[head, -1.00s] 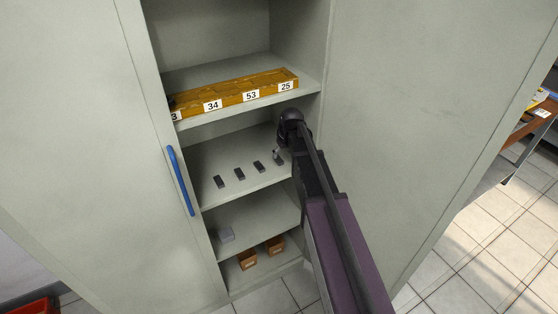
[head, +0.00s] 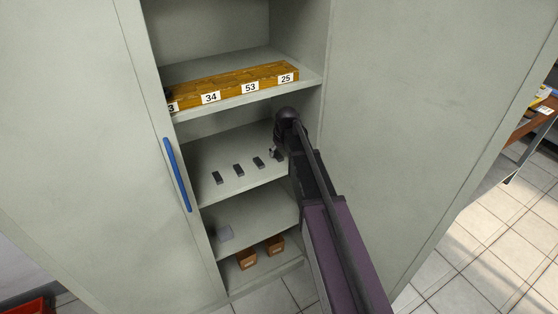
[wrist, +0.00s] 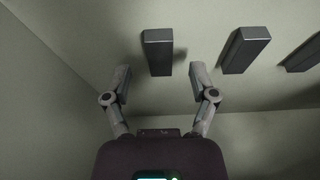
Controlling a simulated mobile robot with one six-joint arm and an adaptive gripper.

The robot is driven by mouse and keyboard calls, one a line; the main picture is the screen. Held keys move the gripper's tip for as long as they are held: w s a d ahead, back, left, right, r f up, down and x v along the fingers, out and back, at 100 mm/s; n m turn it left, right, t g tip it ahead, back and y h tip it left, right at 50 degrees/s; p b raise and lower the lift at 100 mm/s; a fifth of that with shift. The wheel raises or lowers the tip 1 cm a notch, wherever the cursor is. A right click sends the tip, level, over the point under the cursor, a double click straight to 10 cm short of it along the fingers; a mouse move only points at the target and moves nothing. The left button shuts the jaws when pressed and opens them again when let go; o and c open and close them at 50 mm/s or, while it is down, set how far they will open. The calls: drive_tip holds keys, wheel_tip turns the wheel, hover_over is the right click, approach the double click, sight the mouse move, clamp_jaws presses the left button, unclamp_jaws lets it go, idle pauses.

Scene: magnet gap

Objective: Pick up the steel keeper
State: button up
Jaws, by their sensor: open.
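Several similar dark grey bars lie in a row on a cabinet shelf; I cannot tell by looks which is the steel keeper. The bar nearest my gripper (wrist: 160,80) is at the upper middle of the wrist view (wrist: 158,50). My gripper's two fingers are apart, with that bar ahead of and between their tips, not touching it. A second bar (wrist: 245,48) lies to the right, outside the fingers, and a third (wrist: 305,54) is cut by the edge. In the head view, bars show at left (head: 218,177), middle (head: 238,170) and right (head: 258,162); my gripper partly hides the end one.
The bars' shelf (head: 235,190) is otherwise bare. A wooden numbered rack (head: 230,88) sits on the shelf above. Small brown boxes (head: 247,259) stand at the bottom. The cabinet side wall (wrist: 40,90) is close at left in the wrist view. A blue handle (head: 177,175) is on the left door.

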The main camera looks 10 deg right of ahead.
drive_tip(key=shift+b+x, duration=0.5)
drive_tip(key=shift+x, duration=0.25)
clamp_jaws()
